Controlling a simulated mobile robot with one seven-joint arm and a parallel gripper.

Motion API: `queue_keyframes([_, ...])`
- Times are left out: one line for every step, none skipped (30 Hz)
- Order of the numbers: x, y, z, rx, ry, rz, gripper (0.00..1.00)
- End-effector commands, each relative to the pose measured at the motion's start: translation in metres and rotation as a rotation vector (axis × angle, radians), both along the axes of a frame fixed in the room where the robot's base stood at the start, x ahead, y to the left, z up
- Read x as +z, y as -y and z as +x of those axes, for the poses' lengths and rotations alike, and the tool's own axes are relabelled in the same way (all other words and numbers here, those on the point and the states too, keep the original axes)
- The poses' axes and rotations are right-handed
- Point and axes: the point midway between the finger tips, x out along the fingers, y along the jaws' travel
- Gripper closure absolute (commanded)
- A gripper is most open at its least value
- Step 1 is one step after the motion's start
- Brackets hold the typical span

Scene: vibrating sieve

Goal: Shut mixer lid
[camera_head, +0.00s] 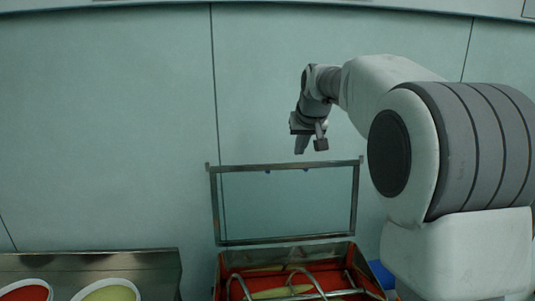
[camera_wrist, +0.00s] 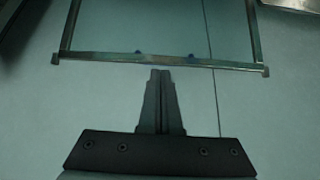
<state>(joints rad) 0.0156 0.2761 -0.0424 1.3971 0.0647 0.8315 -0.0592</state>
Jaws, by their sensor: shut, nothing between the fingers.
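The mixer lid (camera_head: 288,240) is a metal frame with a clear pane, standing open and upright at the back of the mixer. In the wrist view the lid's free edge (camera_wrist: 160,61) crosses the upper part of the picture. The mixer (camera_head: 226,265) below is an open box with a red inside and curved metal bars. My gripper (camera_head: 309,148) is above the lid's top edge in the head view. In the wrist view my gripper (camera_wrist: 161,75) has its fingers together and empty, just short of the lid edge, apparently not touching it.
Two round tubs stand at the lower left, one with red contents (camera_head: 27,292) and one with yellow-green contents (camera_head: 110,292), by a metal surface (camera_head: 90,264). A blue object (camera_head: 382,274) shows right of the mixer. A pale panelled wall (camera_head: 110,120) is behind.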

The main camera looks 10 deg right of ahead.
Motion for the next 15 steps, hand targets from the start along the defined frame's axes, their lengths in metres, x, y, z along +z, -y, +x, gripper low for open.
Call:
queue_keyframes([0.001, 0.002, 0.020, -0.001, 0.003, -0.002, 1.00])
queue_keyframes([0.000, 0.003, 0.031, -0.001, 0.007, -0.003, 1.00])
queue_keyframes([-0.002, 0.004, 0.044, -0.001, 0.013, -0.005, 1.00])
queue_keyframes([-0.003, 0.005, 0.054, 0.000, 0.018, -0.005, 1.00])
queue_keyframes([-0.005, 0.005, 0.063, 0.000, 0.022, -0.007, 1.00])
queue_keyframes([-0.008, 0.006, 0.075, 0.000, 0.027, -0.008, 1.00])
queue_keyframes([-0.009, 0.007, 0.083, 0.000, 0.031, -0.010, 1.00])
queue_keyframes([-0.011, 0.008, 0.090, 0.000, 0.036, -0.011, 1.00])
queue_keyframes([-0.013, 0.008, 0.099, 0.001, 0.040, -0.012, 1.00])
queue_keyframes([-0.016, 0.009, 0.105, 0.001, 0.042, -0.013, 1.00])
queue_keyframes([-0.018, 0.009, 0.110, 0.002, 0.045, -0.014, 1.00])
queue_keyframes([-0.019, 0.010, 0.116, 0.002, 0.049, -0.015, 1.00])
queue_keyframes([-0.022, 0.010, 0.119, 0.003, 0.050, -0.016, 1.00])
queue_keyframes([-0.022, 0.010, 0.122, 0.002, 0.053, -0.017, 1.00])
queue_keyframes([-0.024, 0.010, 0.126, 0.003, 0.054, -0.017, 1.00])
